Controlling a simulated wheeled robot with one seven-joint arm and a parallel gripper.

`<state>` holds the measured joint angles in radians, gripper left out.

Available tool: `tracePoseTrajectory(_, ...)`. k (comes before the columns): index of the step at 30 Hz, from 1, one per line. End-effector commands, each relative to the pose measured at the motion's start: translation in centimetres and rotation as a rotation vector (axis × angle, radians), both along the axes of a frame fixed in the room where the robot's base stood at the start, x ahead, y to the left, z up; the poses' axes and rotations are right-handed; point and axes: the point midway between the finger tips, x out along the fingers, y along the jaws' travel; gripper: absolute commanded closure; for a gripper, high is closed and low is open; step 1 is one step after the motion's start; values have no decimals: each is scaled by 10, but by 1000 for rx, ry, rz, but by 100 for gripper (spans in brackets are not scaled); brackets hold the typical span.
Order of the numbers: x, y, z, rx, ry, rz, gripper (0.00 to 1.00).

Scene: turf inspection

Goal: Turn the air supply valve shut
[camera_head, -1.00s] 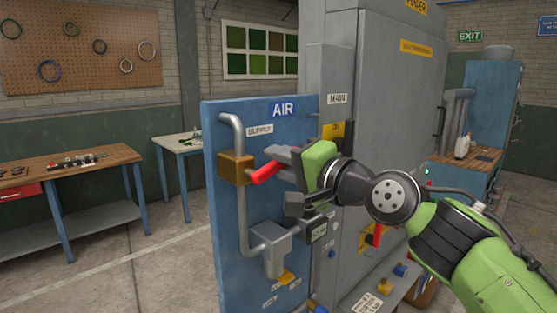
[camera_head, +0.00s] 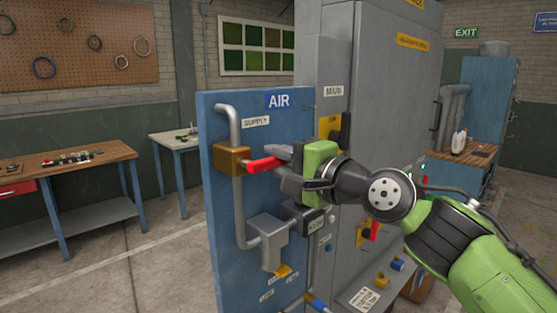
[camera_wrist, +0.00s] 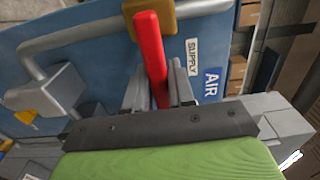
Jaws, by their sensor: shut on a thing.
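The air supply valve is a brass block (camera_head: 231,159) with a red lever (camera_head: 263,164), set in a grey pipe (camera_head: 238,205) on the blue AIR panel (camera_head: 219,120). The lever points right from the block, nearly level. My gripper (camera_head: 285,168) comes from the right and is shut on the lever; its fingers partly hide the lever's outer end. In the wrist view, the red lever (camera_wrist: 151,50) runs from the brass block (camera_wrist: 160,10) down between my two fingers (camera_wrist: 160,92). The SUPPLY label (camera_head: 256,122) is above the valve.
A grey box-shaped fitting (camera_head: 267,238) with a yellow part sits lower on the pipe. The tall grey cabinet (camera_head: 385,100) stands right behind my gripper, with a red handle (camera_head: 375,231) below my arm. Workbenches stand at left; the floor between is open.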

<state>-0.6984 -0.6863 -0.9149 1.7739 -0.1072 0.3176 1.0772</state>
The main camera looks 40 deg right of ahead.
Motion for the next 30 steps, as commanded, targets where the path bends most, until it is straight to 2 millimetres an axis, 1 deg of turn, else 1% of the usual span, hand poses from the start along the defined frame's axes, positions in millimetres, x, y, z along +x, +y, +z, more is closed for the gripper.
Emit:
tracePoseTrajectory(2, 0, 0, -1, -1, 4, 1, 100)
tracePoseTrajectory(3, 0, 0, -1, -1, 4, 1, 72)
tracePoseTrajectory(6, 0, 0, -1, -1, 3, 1, 56)
tracePoseTrajectory(7, 0, 0, -1, -1, 3, 1, 55)
tracePoseTrajectory(14, 0, 0, 0, -2, 1, 0, 55)
tracePoseTrajectory(17, -8, -2, 0, 0, 0, -2, 55)
tracePoseTrajectory(20, -29, -3, 0, 0, -2, -5, 55)
tracePoseTrajectory(27, -99, -4, 1, 0, -5, -4, 55)
tracePoseTrajectory(30, -124, -4, 1, -1, -3, -3, 55)
